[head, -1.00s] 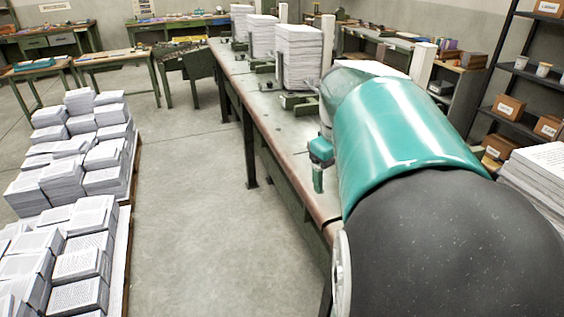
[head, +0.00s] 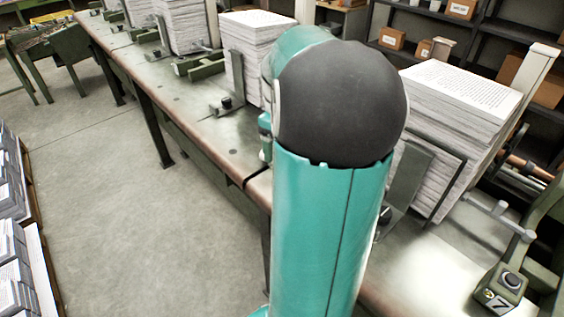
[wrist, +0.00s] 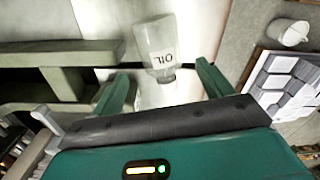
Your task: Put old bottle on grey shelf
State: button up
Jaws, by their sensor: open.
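A clear bottle (wrist: 157,42) with a white label reading OIL shows at the top middle of the wrist view, its neck toward me. My gripper (wrist: 161,72) is open, with one green finger on each side of the bottle's neck end. In the head view my own arm hides the gripper, and I do not make out the bottle. Dark grey shelving (head: 425,13) with cardboard boxes stands at the back right of the head view; I cannot tell if it is the task's grey shelf.
A long workbench (head: 215,130) runs beside me, with paper stacks (head: 465,90) and green metal clamps on it. Open concrete floor (head: 150,230) lies to its left. More paper stacks (head: 12,235) stand at the left edge. The wrist view shows a white cup (wrist: 288,32).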

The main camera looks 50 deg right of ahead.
notch_tip(320, 180, down, 5)
jog(key=shift+a+f, duration=0.1)
jog(key=shift+a, duration=0.05)
jog(key=shift+c, duration=0.5)
jog(key=c, duration=1)
jog(key=shift+c, duration=0.2)
